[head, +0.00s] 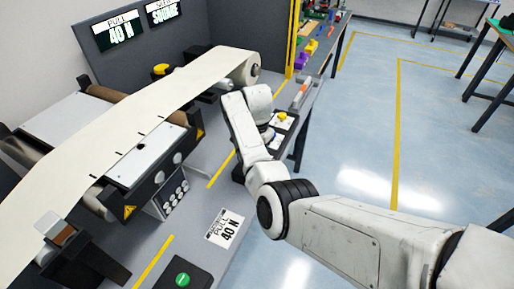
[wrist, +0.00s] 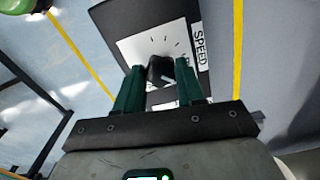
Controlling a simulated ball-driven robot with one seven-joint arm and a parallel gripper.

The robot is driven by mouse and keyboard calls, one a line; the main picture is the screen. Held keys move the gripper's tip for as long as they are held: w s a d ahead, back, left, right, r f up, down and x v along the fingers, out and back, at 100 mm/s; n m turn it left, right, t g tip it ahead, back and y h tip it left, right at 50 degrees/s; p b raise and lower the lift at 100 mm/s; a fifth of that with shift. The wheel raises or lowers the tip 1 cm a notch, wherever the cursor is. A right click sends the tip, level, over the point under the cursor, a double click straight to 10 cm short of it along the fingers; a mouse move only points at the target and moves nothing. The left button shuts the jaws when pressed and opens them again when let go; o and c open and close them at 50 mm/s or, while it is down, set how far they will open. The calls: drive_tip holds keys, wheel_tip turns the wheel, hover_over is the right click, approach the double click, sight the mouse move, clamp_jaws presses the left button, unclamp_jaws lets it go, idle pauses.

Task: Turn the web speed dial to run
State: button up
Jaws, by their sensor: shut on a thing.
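The speed dial (wrist: 159,68) is a small black knob on a white plate with tick marks, next to a label reading SPEED (wrist: 200,45). The plate is on a dark control box (wrist: 115,17). My gripper (wrist: 160,75) has its two green fingers on either side of the knob and is shut on it. The fingers and the steep view partly cover the knob and the scale, so I cannot tell which mark it points at. In the head view my arm hides the fingertips and the dial.
The web machine (head: 130,160) with its pale web (head: 100,130) stands at left. A dark box with a green button (head: 182,280) is at the bottom. A bench with coloured parts (head: 310,47) stands behind my arm. The floor at right (head: 380,150) is clear.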

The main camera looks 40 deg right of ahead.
drive_tip(key=shift+r+n+p, duration=0.1)
drive_tip(key=shift+n+p, duration=0.35)
drive_tip(key=shift+n, duration=0.85)
drive_tip(key=o, duration=1)
drive_tip(key=shift+o, duration=0.2)
wheel_tip(320, 180, up, 11)
drive_tip(key=b, duration=0.1)
